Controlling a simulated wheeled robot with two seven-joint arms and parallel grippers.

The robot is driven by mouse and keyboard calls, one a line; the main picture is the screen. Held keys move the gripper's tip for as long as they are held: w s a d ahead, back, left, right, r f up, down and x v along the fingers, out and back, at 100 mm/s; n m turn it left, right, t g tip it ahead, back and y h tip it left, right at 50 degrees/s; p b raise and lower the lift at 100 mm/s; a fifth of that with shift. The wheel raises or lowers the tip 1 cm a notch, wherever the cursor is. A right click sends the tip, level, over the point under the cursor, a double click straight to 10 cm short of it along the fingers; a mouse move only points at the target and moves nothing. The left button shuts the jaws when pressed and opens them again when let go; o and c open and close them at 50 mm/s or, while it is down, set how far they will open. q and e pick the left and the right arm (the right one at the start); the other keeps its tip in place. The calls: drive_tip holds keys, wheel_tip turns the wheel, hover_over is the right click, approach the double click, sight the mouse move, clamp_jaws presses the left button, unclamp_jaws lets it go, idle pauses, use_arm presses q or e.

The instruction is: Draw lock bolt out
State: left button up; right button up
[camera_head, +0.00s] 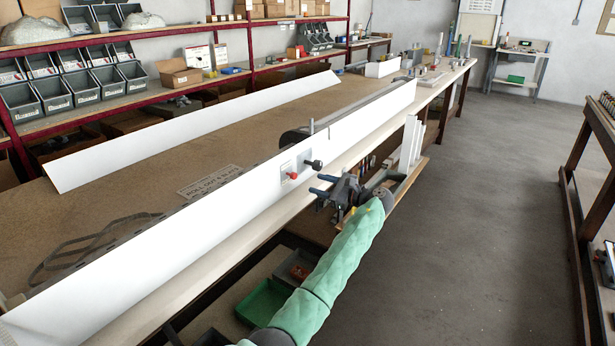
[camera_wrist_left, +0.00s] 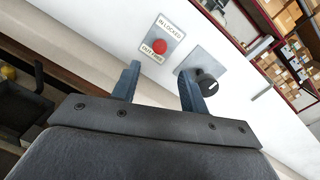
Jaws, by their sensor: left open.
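The lock bolt shows as a red knob (camera_head: 292,175) on a small white plate on the face of the long white profile. In the left wrist view the red knob (camera_wrist_left: 159,46) sits between the printed words "IN LOCKED" and "OUT FREE". My left gripper (camera_head: 316,184) is open and empty, with its blue fingers pointing at the profile. In the left wrist view the red knob lies ahead of the gap between the fingertips (camera_wrist_left: 159,69), apart from them. The right finger partly overlaps the grey plate of a black knob (camera_wrist_left: 208,85). My right gripper is not in view.
The black knob (camera_head: 313,165) sticks out beside the red one. Another white profile (camera_head: 190,130) lies farther back on the bench. White pieces (camera_head: 411,142) stand on a lower shelf right of my gripper. The floor (camera_head: 480,200) at right is clear.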

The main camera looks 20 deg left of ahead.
sight(296, 177)
use_arm(q)
drive_tip(key=a+m, duration=0.1)
drive_tip(key=a, duration=0.1)
drive_tip(key=w+a+p, duration=0.1)
drive_tip(key=a, duration=0.2)
drive_tip(key=a+m, duration=0.1)
drive_tip(key=a, duration=0.1)
drive_tip(key=shift+w+a+r+m+p, duration=0.15)
drive_tip(key=shift+w+a+m+p, duration=0.15)
drive_tip(key=shift+w+p, duration=0.1)
clamp_jaws()
use_arm(e)
drive_tip(key=d+r, duration=0.1)
drive_tip(key=s+d+r, duration=0.1)
drive_tip(key=shift+r+h, duration=0.3)
drive_tip(key=shift+r, duration=0.1)
